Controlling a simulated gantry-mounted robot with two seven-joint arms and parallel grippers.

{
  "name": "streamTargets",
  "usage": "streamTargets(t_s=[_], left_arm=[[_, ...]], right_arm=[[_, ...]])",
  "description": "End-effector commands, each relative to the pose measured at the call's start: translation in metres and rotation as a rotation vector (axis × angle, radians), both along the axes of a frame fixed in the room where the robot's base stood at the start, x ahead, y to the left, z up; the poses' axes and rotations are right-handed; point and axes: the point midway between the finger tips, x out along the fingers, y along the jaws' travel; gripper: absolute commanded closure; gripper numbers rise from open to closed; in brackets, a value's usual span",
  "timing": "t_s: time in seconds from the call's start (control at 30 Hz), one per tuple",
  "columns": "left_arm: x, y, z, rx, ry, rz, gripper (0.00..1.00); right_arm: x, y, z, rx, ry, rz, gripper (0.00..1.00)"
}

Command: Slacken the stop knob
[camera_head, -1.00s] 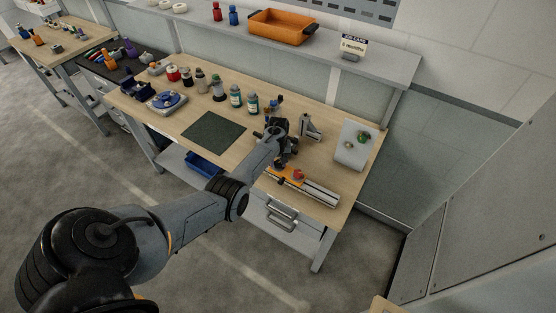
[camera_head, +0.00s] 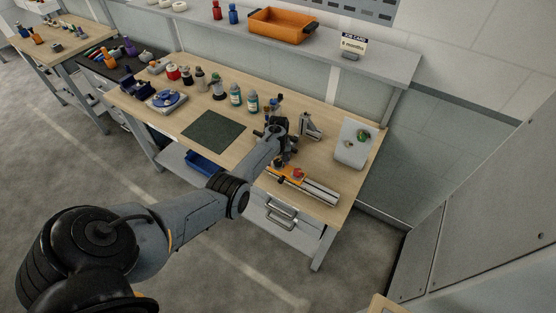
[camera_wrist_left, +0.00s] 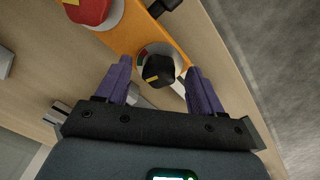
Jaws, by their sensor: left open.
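A black knob with a yellow mark (camera_wrist_left: 158,71) sits on a round base with red and green marks on an orange plate (camera_wrist_left: 128,38). A red knob with a yellow mark (camera_wrist_left: 92,10) is on the same plate, cut by the top edge. I cannot tell from labels which is the stop knob. My left gripper (camera_wrist_left: 159,66) is open, its purple fingers on either side of the black knob; contact is not clear. In the head view the left gripper (camera_head: 281,160) is over the slide unit (camera_head: 320,190), beside the red knob (camera_head: 298,173), and hides the black knob. My right gripper is not in view.
The slide unit lies along the bench's front edge, above a drawer (camera_head: 290,222). A grey bracket (camera_head: 310,126) and a light panel with a green knob (camera_head: 355,143) stand behind and right. Bottles (camera_head: 236,95) and a dark green mat (camera_head: 213,131) are to the left.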

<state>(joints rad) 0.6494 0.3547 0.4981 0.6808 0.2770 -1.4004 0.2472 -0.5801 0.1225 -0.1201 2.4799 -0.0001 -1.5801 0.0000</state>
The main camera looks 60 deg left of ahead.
Motion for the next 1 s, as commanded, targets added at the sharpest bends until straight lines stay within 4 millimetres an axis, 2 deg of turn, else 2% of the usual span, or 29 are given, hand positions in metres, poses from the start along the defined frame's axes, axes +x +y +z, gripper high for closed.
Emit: streamTargets(t_s=[0.27, 0.7, 1.0], left_arm=[[0.001, 0.000, 0.012, 0.002, -0.001, -0.001, 0.33], [0.000, 0.001, 0.081, 0.002, -0.002, 0.000, 0.33], [0.000, 0.000, 0.106, 0.000, 0.001, 0.000, 0.33]], right_arm=[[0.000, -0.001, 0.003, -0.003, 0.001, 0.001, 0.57], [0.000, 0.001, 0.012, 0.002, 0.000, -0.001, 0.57], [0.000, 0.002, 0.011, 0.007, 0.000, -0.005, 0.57]])
